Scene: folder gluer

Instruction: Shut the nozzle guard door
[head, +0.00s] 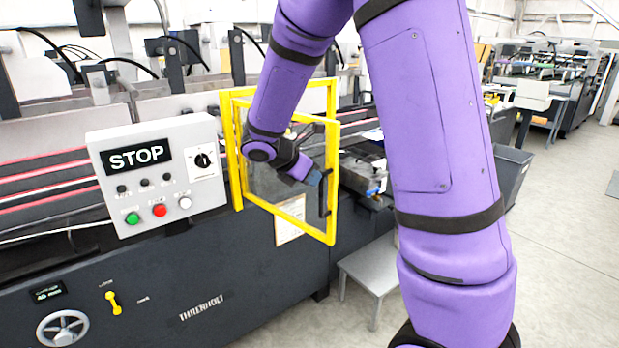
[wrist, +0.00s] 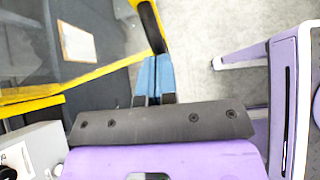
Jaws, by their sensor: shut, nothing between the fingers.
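The nozzle guard door (head: 287,220) is a clear panel in a yellow frame. It stands swung out from the yellow fixed frame (head: 235,150) on the machine, so it is open. Its black upright handle (head: 325,192) is on the free edge at the right; the handle also shows at the top of the wrist view (wrist: 150,25). My gripper (head: 316,178) has blue fingertips, also in the wrist view (wrist: 153,75). They are shut and empty, close by the handle and the door's free edge. I cannot tell whether they touch.
A control box (head: 160,172) with a STOP sign, buttons and a knob stands left of the door. Open floor lies further right.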

